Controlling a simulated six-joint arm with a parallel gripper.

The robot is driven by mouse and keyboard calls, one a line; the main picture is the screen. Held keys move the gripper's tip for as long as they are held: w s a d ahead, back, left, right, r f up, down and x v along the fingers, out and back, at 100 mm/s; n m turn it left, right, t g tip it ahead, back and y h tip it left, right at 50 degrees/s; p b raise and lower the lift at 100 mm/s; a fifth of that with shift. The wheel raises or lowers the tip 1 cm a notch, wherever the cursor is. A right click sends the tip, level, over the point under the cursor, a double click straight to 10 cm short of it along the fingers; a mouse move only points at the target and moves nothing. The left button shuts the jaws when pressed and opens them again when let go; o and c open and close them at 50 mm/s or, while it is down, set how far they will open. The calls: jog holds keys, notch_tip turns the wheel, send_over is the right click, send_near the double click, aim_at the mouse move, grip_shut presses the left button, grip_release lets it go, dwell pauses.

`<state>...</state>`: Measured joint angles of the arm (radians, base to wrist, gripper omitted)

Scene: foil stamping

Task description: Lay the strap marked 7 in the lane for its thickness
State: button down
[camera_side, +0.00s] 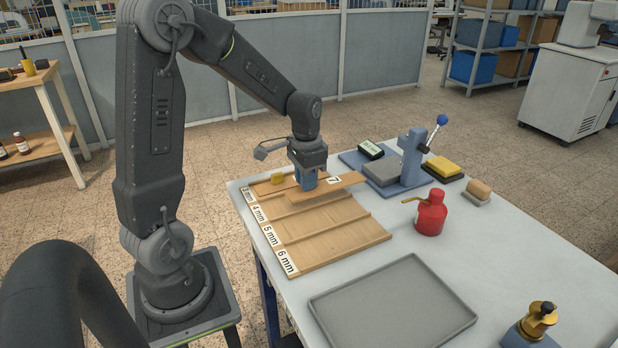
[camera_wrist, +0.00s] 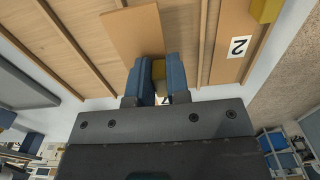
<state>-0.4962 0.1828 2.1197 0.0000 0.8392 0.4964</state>
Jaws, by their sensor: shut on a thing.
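The strap marked 7 (camera_side: 350,181) is a flat tan piece with a white label at its right end. My gripper (camera_side: 308,184) is shut on it. The strap is over the back part of the wooden lane board (camera_side: 335,240), around the 4 mm lane, and I cannot tell whether it touches the board. In the wrist view, the strap (camera_wrist: 133,32) reaches out beyond my fingers (camera_wrist: 158,82) at a slight slant to the lane ribs; its label is mostly hidden. The board's lanes are labelled 3, 4, 5 and 6 mm.
A strap marked 2 (camera_wrist: 236,52) lies in the lane at the board's back edge, with a yellow block (camera_side: 277,179) by it. A gauge with a small display (camera_side: 371,149) and a blue-handled press (camera_side: 413,155) stand behind. A red bottle (camera_side: 430,214) and an empty grey tray (camera_side: 392,306) are right and front.

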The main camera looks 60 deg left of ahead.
jog(key=shift+s, duration=4.85)
jog(key=shift+r, duration=2)
jog(key=w+d, duration=0.1)
jog(key=d, duration=0.3)
jog(key=w+d+f, duration=0.1)
jog(key=w+d, duration=0.1)
jog(key=d, duration=0.3)
jog(key=w+d, duration=0.2)
jog(key=d, duration=0.2)
jog(key=shift+w+d+f, duration=0.15)
jog(key=shift+w+d, duration=0.05)
jog(key=shift+d, duration=0.1)
